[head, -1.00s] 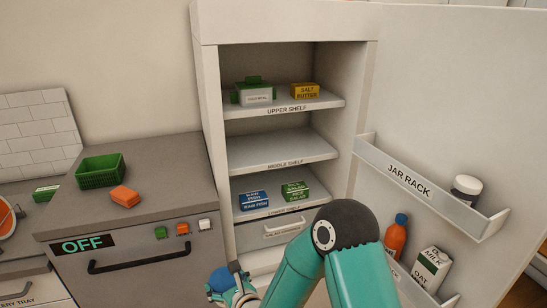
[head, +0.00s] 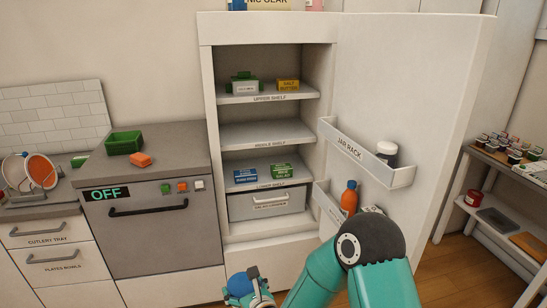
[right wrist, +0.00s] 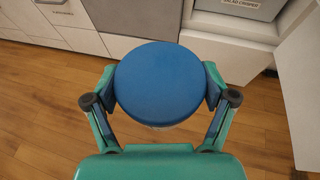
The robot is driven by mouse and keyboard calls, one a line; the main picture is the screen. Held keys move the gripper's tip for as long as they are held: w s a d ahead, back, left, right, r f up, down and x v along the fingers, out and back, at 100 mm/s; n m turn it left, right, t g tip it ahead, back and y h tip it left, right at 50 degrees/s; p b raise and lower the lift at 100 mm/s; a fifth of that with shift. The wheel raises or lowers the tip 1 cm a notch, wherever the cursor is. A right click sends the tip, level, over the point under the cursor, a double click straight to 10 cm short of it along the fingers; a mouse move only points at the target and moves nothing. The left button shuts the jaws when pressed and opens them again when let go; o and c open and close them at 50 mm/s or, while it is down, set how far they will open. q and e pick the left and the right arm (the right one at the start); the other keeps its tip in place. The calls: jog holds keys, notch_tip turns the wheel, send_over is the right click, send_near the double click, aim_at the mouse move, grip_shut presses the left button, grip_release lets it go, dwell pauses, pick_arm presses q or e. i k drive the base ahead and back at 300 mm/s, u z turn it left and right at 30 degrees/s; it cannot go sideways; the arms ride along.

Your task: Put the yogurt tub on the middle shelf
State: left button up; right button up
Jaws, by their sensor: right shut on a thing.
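My right gripper (head: 251,283) is low in front of the fridge in the head view. It is shut on a tub with a round blue lid (head: 238,286). In the right wrist view the blue lid (right wrist: 160,84) fills the space between the two fingers, with the floor below it; the tub's sides are mostly hidden. The middle shelf (head: 268,133) in the open fridge is bare. It lies beyond and above the gripper. My left gripper is not in view.
The upper shelf (head: 268,97) holds a green-lidded container (head: 244,85) and salt butter (head: 288,85). The lower shelf holds a blue pack (head: 246,175) and a green pack (head: 282,171). The open fridge door (head: 400,90) with its jar rack (head: 350,150) stands to the right.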

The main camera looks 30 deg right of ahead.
aim_at(239, 138)
jog(key=z, duration=0.6)
jog(key=i, duration=1.4)
jog(key=u, duration=0.6)
